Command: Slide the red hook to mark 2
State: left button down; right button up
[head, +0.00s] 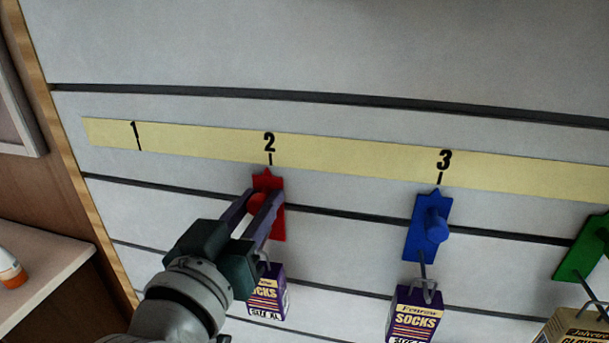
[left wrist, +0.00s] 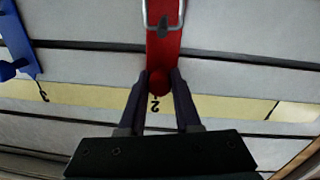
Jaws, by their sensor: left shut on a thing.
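The red hook (head: 278,222) sits on the slatted wall panel, with its pointed top just below the tick of mark 2 (head: 269,143) on the yellow strip. My left gripper (head: 262,205) is shut on the red hook's round knob. The left wrist view shows the two fingers on either side of that knob (left wrist: 160,82), with the red plate (left wrist: 165,45) and wire prong beyond. A purple socks box (head: 268,293) hangs below the red hook, partly hidden by my gripper. My right gripper is in neither view.
A blue hook (head: 415,225) with another socks box (head: 416,315) is under mark 3 to the right. A green hook (head: 580,250) with a box is at the right edge. The strip (head: 200,143) is clear toward mark 1. A shelf (head: 50,265) stands at left.

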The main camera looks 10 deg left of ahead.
pick_arm(q)
jog(key=shift+d, duration=0.35)
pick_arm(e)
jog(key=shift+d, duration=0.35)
pick_arm(q)
jog(key=c, duration=0.6)
grip_release()
jog(key=shift+a, duration=0.1)
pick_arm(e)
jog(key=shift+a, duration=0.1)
pick_arm(q)
jog(key=shift+s+a+b, duration=0.2)
jog(key=shift+s+b, duration=0.1)
jog(key=shift+s, duration=2.2)
jog(key=shift+s+a+b, duration=0.2)
jog(key=shift+s+b, duration=0.1)
jog(key=shift+s, duration=2.2)
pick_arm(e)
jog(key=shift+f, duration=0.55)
